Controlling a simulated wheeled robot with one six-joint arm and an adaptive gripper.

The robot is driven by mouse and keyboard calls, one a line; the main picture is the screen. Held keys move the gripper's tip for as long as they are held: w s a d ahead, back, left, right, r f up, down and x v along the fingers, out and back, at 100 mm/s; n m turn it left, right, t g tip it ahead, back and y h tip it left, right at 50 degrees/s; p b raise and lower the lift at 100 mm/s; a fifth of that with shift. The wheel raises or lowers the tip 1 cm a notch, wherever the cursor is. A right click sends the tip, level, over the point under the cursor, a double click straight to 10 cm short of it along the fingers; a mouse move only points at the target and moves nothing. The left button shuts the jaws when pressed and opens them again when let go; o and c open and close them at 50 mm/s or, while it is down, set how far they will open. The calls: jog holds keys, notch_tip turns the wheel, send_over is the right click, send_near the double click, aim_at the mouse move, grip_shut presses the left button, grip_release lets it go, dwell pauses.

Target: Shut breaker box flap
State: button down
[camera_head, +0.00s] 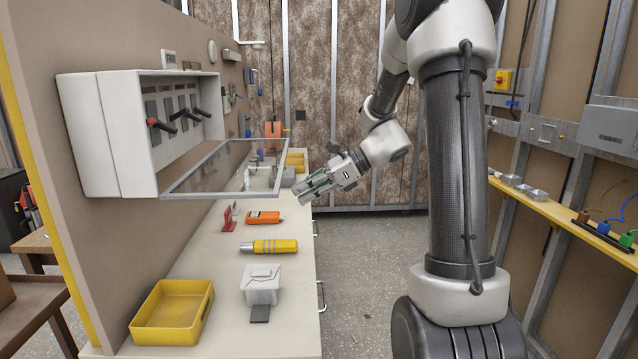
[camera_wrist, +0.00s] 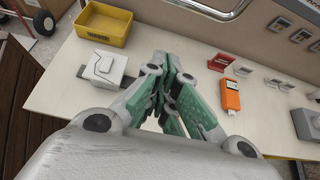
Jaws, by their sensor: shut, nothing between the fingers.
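The breaker box (camera_head: 133,128) is a white box on the beige wall panel at the left, with several black levers and one red-tipped lever inside. Its flap (camera_head: 226,166), a clear pane in a grey frame, is hinged at the box's lower edge. It stands open, sticking out roughly level over the bench. My gripper (camera_head: 302,195) is shut and empty, to the right of the flap's outer edge and a little below it, apart from it. In the wrist view the closed green-padded fingers (camera_wrist: 175,60) point toward the panel, and part of the flap's frame (camera_wrist: 205,8) shows at the top.
The bench (camera_head: 215,297) below holds a yellow tray (camera_head: 172,311), a white box (camera_head: 262,284), a yellow-handled tool (camera_head: 269,246) and an orange device (camera_head: 264,217). Wall rails and a yellow shelf (camera_head: 565,222) stand at the right. The floor between is clear.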

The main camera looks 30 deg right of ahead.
jog(key=a+r, duration=0.1)
jog(key=w+a+r, duration=0.1)
jog(key=a, duration=0.1)
jog(key=shift+w+a+r, duration=0.15)
jog(key=shift+w, duration=0.05)
dwell(0.4)
